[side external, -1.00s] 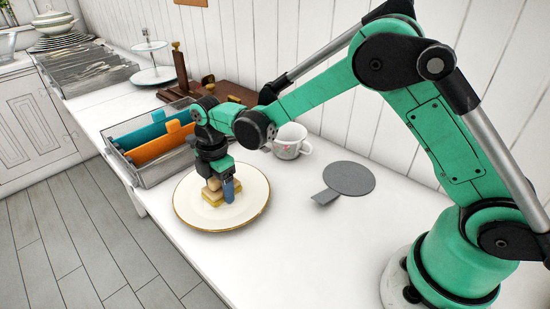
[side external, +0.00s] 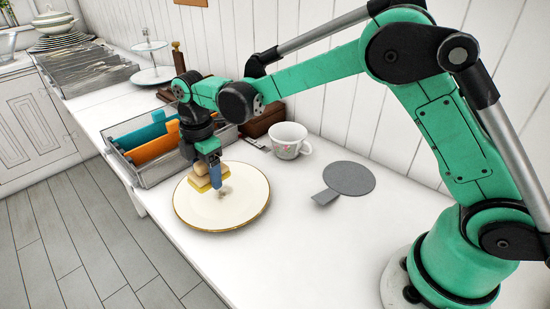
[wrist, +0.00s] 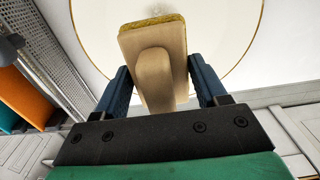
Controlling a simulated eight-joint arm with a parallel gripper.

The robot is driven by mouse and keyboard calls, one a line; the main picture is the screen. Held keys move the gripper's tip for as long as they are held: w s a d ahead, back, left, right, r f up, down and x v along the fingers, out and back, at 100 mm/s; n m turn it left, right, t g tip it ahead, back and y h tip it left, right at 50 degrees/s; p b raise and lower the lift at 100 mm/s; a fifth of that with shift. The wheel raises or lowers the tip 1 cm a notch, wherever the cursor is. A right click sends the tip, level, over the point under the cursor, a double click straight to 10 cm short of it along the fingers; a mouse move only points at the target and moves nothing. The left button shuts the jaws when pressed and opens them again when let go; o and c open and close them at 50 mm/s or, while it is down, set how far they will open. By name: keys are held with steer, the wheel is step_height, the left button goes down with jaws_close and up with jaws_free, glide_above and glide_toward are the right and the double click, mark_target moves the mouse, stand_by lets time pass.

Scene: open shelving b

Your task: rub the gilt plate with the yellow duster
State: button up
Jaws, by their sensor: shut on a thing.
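The gilt plate (side external: 235,212) is white with a thin gold rim and lies flat on the white counter. It also fills the top of the wrist view (wrist: 222,35). A small brownish smudge (side external: 224,192) shows near its middle. My gripper (side external: 208,174) is over the plate's back-left part, its blue fingers shut on the wooden handle of the yellow duster (side external: 198,184). The duster has a pale wooden block with a yellow pad underneath; in the wrist view the handle sits between the fingers (wrist: 158,80). Whether the pad touches the plate I cannot tell.
A grey mesh tray (side external: 155,177) with orange and teal items stands close behind the plate at left. The counter's front is clear.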

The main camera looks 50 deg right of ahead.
steer(key=shift+r, duration=1.85)
steer(key=shift+f, duration=0.15)
